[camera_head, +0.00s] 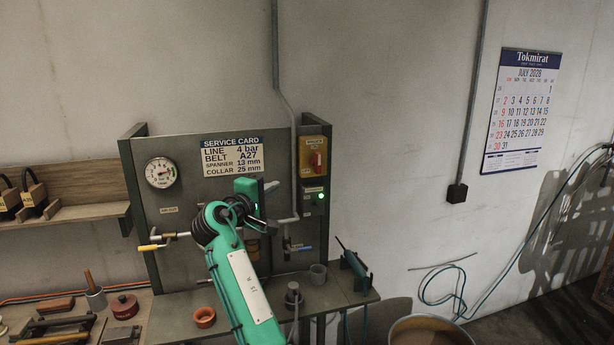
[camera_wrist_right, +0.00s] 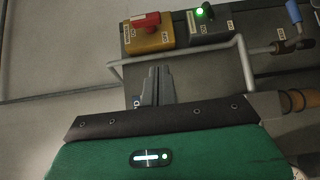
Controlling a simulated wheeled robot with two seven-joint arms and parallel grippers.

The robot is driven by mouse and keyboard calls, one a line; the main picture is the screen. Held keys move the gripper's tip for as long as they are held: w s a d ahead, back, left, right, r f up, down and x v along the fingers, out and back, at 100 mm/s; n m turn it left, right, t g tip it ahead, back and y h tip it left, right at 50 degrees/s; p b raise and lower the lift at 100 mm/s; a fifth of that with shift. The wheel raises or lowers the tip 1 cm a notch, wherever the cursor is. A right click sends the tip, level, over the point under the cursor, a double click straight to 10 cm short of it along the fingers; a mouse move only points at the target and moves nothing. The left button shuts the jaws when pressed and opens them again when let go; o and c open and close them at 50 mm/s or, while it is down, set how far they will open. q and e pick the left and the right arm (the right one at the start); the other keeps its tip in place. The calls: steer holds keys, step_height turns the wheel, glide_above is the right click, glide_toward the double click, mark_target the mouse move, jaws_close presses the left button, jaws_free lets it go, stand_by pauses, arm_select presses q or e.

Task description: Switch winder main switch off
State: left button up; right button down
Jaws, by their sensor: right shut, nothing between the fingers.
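The winder main switch (camera_head: 316,160) is a red rotary handle on a yellow box (camera_head: 312,142), high on the right side of the grey panel. Its handle stands roughly upright in the head view. In the right wrist view the red handle (camera_wrist_right: 146,22) shows at the top, beyond my fingertips. A green lamp (camera_head: 321,195) just below the box is lit; it also shows in the wrist view (camera_wrist_right: 208,11). My right gripper (camera_head: 272,187) is shut and empty, left of and a little below the switch, apart from it. My left gripper is out of view.
A bent grey pipe (camera_head: 296,170) runs down the panel between my gripper and the switch. A gauge (camera_head: 161,172) and service card (camera_head: 233,156) are on the panel.

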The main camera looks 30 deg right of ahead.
steer(key=p, duration=0.6)
glide_toward(314, 171)
steer(key=w, duration=0.3)
steer(key=d+p, duration=0.1)
steer(key=d, duration=0.1)
steer(key=d+p, duration=0.1)
steer(key=d, duration=0.1)
steer(key=shift+s+d+r, duration=0.2)
steer(key=shift+s+d, duration=0.05)
steer(key=shift+d, duration=0.05)
steer(key=shift+d+f, duration=0.15)
steer(key=shift+f+t+b, duration=0.15)
steer(key=shift+t+b, duration=0.15)
steer(key=shift+b, duration=0.3)
